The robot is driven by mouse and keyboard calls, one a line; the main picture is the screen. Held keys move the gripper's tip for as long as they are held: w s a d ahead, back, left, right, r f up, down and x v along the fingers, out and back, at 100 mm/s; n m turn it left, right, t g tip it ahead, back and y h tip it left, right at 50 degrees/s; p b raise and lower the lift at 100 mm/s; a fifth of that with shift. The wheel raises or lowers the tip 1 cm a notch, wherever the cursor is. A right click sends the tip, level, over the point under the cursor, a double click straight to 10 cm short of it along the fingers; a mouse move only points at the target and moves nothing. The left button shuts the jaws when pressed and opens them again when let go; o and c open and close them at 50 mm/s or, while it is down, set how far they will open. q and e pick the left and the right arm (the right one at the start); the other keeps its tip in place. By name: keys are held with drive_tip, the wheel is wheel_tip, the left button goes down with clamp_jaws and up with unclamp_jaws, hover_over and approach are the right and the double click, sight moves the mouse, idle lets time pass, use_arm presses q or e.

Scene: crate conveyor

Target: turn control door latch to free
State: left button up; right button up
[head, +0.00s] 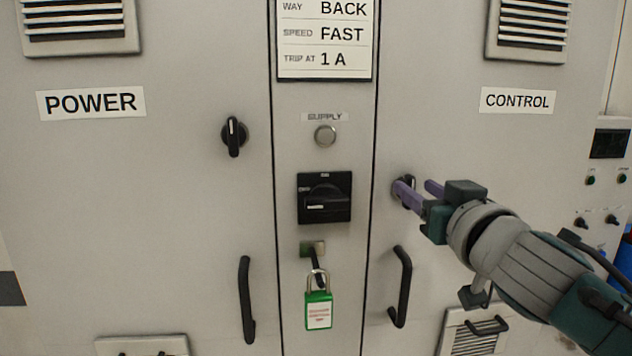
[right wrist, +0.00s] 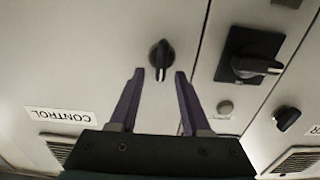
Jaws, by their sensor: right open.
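The control door latch (right wrist: 161,57) is a black round knob with a raised grip. In the right wrist view, which is upside down, the grip lies along the picture's up-down direction. In the head view the latch is mostly hidden behind my right gripper (head: 416,190). My right gripper is open, with its two purple fingers apart and pointing at the door. In the right wrist view the fingertips (right wrist: 158,74) stand on either side of the latch's line, just short of it. I cannot tell whether they touch. My left gripper is not in view.
The control door's black handle (head: 401,287) is below the latch. On the middle panel are a black rotary switch (head: 324,212) and a green padlock (head: 318,310). The power door has its own black latch (head: 234,136). The door face around the CONTROL label (head: 517,101) is flat.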

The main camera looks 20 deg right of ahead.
drive_tip(key=shift+w+d, duration=0.1)
drive_tip(key=shift+w, duration=0.5)
clamp_jaws()
